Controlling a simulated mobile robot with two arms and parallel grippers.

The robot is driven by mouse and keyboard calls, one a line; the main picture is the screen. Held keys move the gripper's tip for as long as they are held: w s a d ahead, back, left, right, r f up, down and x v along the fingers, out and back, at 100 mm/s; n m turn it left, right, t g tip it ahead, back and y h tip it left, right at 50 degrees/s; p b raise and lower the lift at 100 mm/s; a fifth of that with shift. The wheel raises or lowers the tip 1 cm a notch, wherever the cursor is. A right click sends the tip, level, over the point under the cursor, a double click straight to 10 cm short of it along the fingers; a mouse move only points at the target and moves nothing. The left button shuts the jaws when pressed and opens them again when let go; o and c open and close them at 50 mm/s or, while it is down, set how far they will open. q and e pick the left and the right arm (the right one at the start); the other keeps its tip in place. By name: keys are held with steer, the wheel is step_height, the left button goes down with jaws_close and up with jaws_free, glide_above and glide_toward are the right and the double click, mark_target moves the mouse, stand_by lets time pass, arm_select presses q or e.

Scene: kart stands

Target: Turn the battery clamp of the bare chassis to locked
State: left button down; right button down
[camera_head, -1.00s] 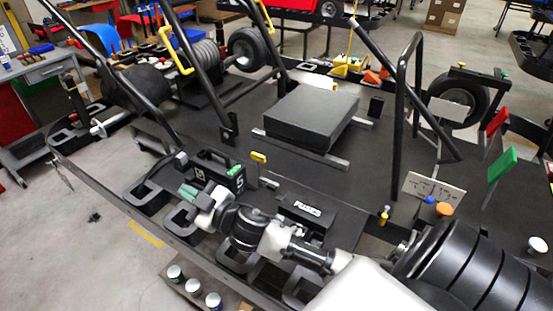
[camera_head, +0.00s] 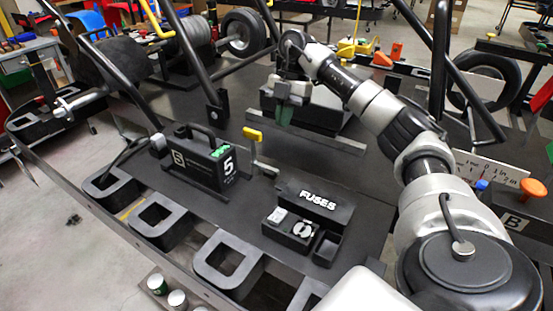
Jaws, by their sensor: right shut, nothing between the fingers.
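The bare chassis (camera_head: 330,178) spreads across the view with its dark floor plate. A black battery (camera_head: 200,160) with a handle, a white "5" and green terminals stands upright on it at left. The battery clamp, a small lever with a yellow grip (camera_head: 253,133), stands just right of the battery. Its grip sticks up and to the left on a thin metal stem. My right gripper (camera_head: 285,114) is shut and empty, pointing down in front of the black seat block, to the upper right of the clamp and apart from it. My left gripper is out of view.
A fuse box (camera_head: 290,226) with its "FUSES" lid (camera_head: 314,199) raised sits right of the clamp. Black roll bars (camera_head: 193,62) rise around the chassis. Square black loops (camera_head: 228,257) line the near edge. The floor plate between battery and fuse box is mostly clear.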

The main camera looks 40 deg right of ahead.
steer(key=x, duration=1)
steer(key=shift+s, duration=0.1)
steer(key=shift+r, duration=0.1)
steer(key=shift+d, duration=0.1)
steer(key=shift+s+a+m+p, duration=0.15)
steer(key=shift+a+m+p, duration=0.1)
steer(key=shift+m+p, duration=0.3)
